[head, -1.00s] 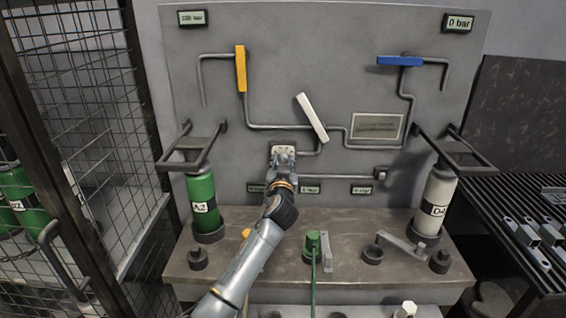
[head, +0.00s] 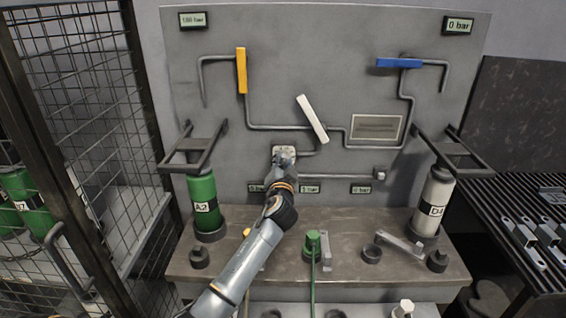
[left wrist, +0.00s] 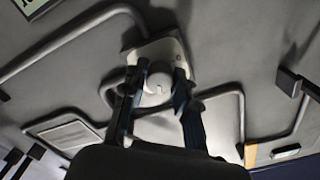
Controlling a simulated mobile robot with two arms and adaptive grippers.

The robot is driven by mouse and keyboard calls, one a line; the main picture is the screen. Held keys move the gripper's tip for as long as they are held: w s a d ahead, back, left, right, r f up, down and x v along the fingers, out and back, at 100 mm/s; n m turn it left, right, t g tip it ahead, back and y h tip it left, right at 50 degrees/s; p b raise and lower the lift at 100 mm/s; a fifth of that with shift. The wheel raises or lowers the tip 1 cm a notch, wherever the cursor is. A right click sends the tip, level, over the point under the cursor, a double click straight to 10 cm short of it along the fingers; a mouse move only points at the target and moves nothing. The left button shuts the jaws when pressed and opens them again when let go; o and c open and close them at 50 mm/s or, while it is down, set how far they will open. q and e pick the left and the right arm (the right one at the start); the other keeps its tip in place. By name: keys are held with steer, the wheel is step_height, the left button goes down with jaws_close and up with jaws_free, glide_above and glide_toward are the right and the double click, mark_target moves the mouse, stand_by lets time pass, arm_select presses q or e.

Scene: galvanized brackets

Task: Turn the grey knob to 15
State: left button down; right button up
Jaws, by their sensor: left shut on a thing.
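The grey knob (left wrist: 156,84) is round and pale in the left wrist view, in front of a light square plate (left wrist: 160,57) on the panel. My left gripper (left wrist: 157,80) has one finger on each side of the knob and is shut on it. In the head view my left gripper (head: 284,163) reaches the same plate (head: 284,150) and hides the knob. Scale marks around the knob are not readable, so its setting cannot be told. My right gripper is in neither view.
Yellow (head: 241,70), white (head: 312,118) and blue (head: 399,62) handles sit on the panel's pipes. A green cylinder (head: 203,205) and a white cylinder (head: 434,200) stand on the bench (head: 340,262). A wire cage (head: 90,130) is at left.

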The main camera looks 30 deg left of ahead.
arm_select(q)
steer(key=shift+f, duration=0.1)
steer(key=c, duration=1)
jaws_free()
steer(key=shift+c, duration=0.2)
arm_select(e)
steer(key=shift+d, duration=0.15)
arm_select(q)
steer(key=v, duration=1.2)
steer(key=shift+s, duration=0.1)
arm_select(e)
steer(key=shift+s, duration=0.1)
